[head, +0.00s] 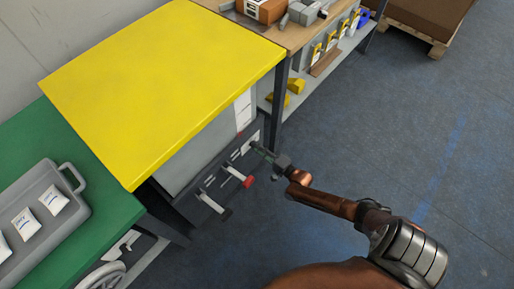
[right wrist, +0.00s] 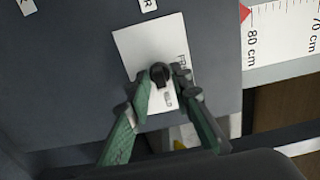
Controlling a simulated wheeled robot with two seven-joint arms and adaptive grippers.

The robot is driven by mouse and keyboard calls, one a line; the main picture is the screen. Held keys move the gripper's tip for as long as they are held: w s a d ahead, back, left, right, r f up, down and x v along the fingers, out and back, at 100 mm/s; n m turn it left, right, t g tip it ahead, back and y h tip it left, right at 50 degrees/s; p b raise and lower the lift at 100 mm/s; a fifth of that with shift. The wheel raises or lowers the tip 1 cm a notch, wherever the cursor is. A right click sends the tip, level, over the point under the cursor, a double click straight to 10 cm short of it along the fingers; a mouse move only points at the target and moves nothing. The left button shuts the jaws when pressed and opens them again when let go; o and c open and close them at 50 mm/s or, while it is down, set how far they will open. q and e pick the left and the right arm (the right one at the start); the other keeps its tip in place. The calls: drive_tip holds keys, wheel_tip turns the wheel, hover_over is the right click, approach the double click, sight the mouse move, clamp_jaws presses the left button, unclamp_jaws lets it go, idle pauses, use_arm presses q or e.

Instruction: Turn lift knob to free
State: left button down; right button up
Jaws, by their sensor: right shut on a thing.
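The lift knob (right wrist: 160,72) is a small black knob on a white label on the dark panel, in the right wrist view. Part of the label's print shows, but the knob's setting cannot be read. My right gripper (right wrist: 164,82) has its two green-padded fingers around the knob, shut on it. In the head view my right gripper (head: 262,152) reaches the dark panel (head: 213,178) under the yellow table top (head: 165,85) from the right. The knob is too small to tell there. My left gripper is not in view.
A red-ended handle (head: 247,181) and a second lever (head: 213,203) stick out of the panel left of my gripper. A height scale (right wrist: 284,35) is beside the panel. A green table (head: 95,165) with a grey tray (head: 75,213) stands left. Open floor lies right.

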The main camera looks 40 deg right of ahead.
clamp_jaws()
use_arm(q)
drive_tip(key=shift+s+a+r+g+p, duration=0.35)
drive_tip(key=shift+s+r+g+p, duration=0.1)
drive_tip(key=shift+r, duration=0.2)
use_arm(e)
drive_tip(key=shift+s+f+n, duration=0.1)
drive_tip(key=shift+f+n, duration=0.05)
drive_tip(key=shift+n, duration=8.75)
drive_tip(key=o, duration=0.6)
unclamp_jaws()
drive_tip(key=shift+o, duration=0.2)
